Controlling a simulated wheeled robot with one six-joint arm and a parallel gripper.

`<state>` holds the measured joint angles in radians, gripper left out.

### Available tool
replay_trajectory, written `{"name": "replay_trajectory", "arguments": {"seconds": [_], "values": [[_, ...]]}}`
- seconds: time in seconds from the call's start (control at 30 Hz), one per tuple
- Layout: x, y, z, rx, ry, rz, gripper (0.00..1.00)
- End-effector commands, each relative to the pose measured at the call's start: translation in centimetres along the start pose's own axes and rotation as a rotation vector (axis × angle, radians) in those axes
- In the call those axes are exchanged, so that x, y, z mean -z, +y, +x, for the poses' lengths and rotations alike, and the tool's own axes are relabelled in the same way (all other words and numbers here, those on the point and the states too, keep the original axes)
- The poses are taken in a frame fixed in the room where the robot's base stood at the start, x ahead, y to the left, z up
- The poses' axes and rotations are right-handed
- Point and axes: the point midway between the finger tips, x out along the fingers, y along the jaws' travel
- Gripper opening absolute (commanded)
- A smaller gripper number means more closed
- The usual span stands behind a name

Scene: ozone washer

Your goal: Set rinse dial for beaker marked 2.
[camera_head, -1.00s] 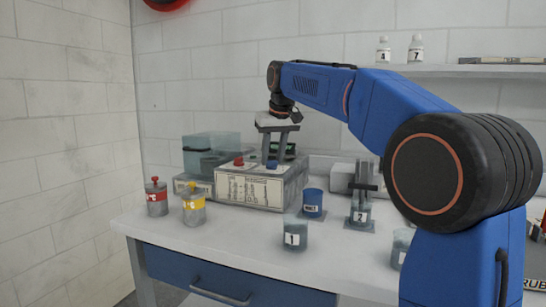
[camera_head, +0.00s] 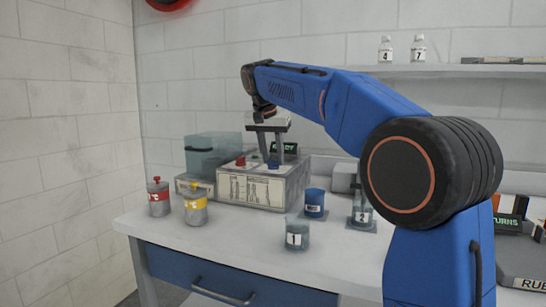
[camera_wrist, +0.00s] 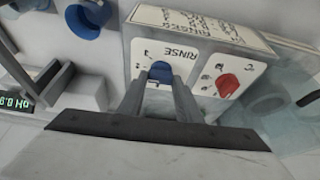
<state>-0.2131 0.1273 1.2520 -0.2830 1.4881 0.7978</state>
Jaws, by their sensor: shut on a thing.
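My gripper (camera_wrist: 159,82) is shut on this dial, one finger on each side. In the head view my gripper (camera_head: 271,158) reaches down onto the washer (camera_head: 262,188), and the blue dial (camera_head: 273,164) shows at its fingertips. A red dial (camera_wrist: 227,85) is beside it, clear of the fingers. The glass beaker marked 2 (camera_head: 362,217) stands on the bench to the right, partly behind my arm. The dial's exact pointer position is hard to read.
The glass beaker marked 1 (camera_head: 297,239) and a blue cup (camera_head: 314,205) stand in front of the washer. Red-labelled (camera_head: 158,198) and yellow-labelled (camera_head: 195,210) canisters stand at left. A shelf (camera_head: 480,71) holds bottles.

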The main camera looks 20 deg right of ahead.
Motion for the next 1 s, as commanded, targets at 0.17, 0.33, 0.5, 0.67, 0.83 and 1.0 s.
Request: {"name": "replay_trajectory", "arguments": {"seconds": [0.17, 0.33, 0.5, 0.67, 0.83, 1.0], "values": [[0.00, -0.03, 0.01, -0.010, 0.000, 0.023, 0.09], [-0.01, -0.03, 0.01, -0.011, 0.000, 0.027, 0.09], [-0.01, -0.03, 0.01, -0.011, 0.000, 0.027, 0.09], [-0.02, -0.03, 0.01, -0.011, 0.000, 0.026, 0.50], [-0.01, -0.03, 0.01, -0.011, 0.000, 0.026, 0.50], [0.00, -0.05, -0.26, -0.010, 0.000, 0.026, 0.50]]}}
